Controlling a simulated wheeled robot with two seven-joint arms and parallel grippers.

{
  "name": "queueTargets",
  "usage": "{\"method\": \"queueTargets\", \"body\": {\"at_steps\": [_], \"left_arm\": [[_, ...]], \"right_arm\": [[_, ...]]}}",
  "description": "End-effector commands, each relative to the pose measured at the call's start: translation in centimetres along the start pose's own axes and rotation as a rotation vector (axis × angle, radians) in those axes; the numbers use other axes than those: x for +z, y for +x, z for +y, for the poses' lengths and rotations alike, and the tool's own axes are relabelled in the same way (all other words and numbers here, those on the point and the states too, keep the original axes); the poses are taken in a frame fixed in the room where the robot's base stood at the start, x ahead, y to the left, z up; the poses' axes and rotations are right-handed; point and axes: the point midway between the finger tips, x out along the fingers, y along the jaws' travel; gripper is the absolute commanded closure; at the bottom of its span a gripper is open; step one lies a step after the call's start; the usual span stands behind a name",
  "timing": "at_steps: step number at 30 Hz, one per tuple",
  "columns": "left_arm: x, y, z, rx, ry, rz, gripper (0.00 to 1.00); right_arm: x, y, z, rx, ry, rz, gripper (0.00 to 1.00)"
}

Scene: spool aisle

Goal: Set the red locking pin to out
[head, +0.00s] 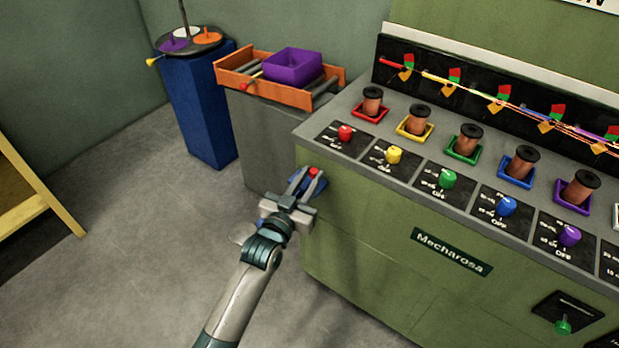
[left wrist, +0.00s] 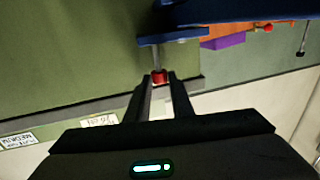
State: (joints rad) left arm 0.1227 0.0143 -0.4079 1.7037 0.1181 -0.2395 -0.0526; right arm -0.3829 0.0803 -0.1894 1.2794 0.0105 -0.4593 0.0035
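The red locking pin (left wrist: 160,76) shows in the left wrist view as a red knob on a grey shaft, sticking out from a blue bracket (left wrist: 180,38). In the head view the red knob (head: 314,172) is at the left end of the green machine's front, with the bracket partly hidden by my gripper. My left gripper (head: 305,180) is at the knob, its fingers apart. In the left wrist view the fingertips (left wrist: 160,82) lie on either side of the knob or just short of it; contact is not clear. My right gripper is not in view.
The green machine (head: 360,235) carries a row of coloured knobs and copper spools on top. An orange tray (head: 228,76) with a purple bin (head: 292,66) sits on a grey stand behind. A blue pedestal (head: 205,110) stands further left.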

Motion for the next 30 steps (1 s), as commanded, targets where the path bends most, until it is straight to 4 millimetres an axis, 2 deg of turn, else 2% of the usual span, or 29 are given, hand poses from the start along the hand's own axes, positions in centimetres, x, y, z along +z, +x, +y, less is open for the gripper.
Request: {"method": "queueTargets", "body": {"at_steps": [1, 2, 11, 17, 23, 30], "left_arm": [[0.0, 0.0, 0.0, 0.000, 0.000, 0.001, 0.67], [0.0, 0.0, 0.0, 0.000, 0.000, 0.001, 0.61], [0.0, 0.0, 0.0, 0.000, 0.000, 0.000, 0.61], [0.0, -0.8, 0.0, 0.000, 0.001, 0.000, 0.61], [0.1, -3.2, 0.0, 0.000, 0.001, -0.001, 0.61], [0.2, -7.8, 0.0, 0.000, 0.001, -0.001, 0.61]], "right_arm": [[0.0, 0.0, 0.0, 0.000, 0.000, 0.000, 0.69], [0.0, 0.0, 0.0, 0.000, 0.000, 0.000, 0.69], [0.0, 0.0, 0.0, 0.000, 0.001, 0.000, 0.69], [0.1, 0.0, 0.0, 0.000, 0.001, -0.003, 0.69], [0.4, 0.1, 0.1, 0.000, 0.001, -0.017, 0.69], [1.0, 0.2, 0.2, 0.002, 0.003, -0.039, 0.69]]}}
